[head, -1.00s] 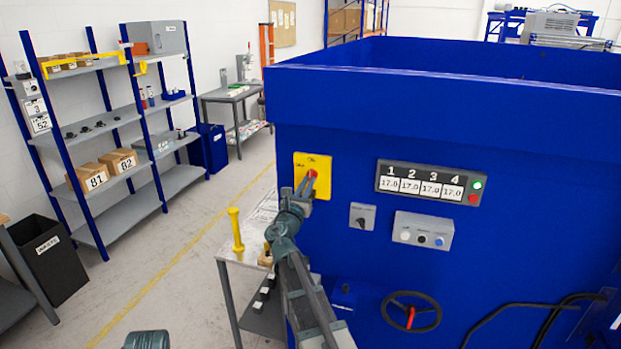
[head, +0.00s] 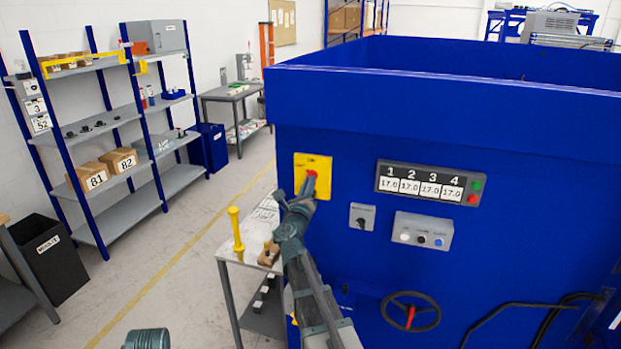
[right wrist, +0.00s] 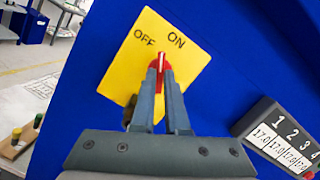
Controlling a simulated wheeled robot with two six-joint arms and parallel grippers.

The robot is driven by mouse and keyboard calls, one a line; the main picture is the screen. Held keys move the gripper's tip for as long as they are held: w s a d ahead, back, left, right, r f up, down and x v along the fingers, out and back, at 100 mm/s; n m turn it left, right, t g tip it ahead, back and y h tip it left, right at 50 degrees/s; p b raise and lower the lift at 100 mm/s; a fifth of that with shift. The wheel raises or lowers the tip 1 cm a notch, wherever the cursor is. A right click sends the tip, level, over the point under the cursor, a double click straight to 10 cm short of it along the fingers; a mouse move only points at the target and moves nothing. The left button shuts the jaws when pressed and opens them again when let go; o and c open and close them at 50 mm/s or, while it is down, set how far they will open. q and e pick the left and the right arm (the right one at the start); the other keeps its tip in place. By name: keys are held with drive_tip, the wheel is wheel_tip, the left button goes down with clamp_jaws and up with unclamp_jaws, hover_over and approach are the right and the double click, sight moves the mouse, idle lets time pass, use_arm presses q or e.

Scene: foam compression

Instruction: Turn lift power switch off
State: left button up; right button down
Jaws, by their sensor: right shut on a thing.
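The lift power switch is a yellow plate (head: 325,164) marked OFF and ON on the blue machine's front, with a red knob (head: 311,173). In the right wrist view the yellow plate (right wrist: 190,75) looks tilted, and the red knob (right wrist: 161,60) points up between the two words, OFF left and ON right. My right gripper (head: 308,184) is shut on the knob; its fingertips (right wrist: 160,78) flank it in the right wrist view and hide its lower part. My left gripper is not in view.
Right of the switch are a numbered display (head: 428,184) with a dim green light (head: 477,186), a small dial (head: 362,216) and a button box (head: 422,231). A handwheel (head: 411,312) is below. A small table with a yellow-handled tool (head: 236,230) stands left of my right arm.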

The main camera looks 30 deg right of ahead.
drive_tip(key=n, duration=0.2)
drive_tip(key=n+y+p, duration=0.1)
drive_tip(key=shift+s+r+n, duration=0.1)
drive_tip(key=shift+r+n, duration=0.1)
drive_tip(key=shift+n, duration=0.2)
drive_tip(key=shift+f+n+t+y+p, duration=0.1)
drive_tip(key=shift+n+t+y+p, duration=0.25)
drive_tip(key=shift+n, duration=1.15)
drive_tip(key=shift+c, duration=0.8)
unclamp_jaws()
drive_tip(key=a+v, duration=0.1)
drive_tip(key=v, duration=0.5)
drive_tip(key=shift+a+r, duration=0.25)
drive_tip(key=shift+r, duration=0.1)
drive_tip(key=shift+d, duration=0.1)
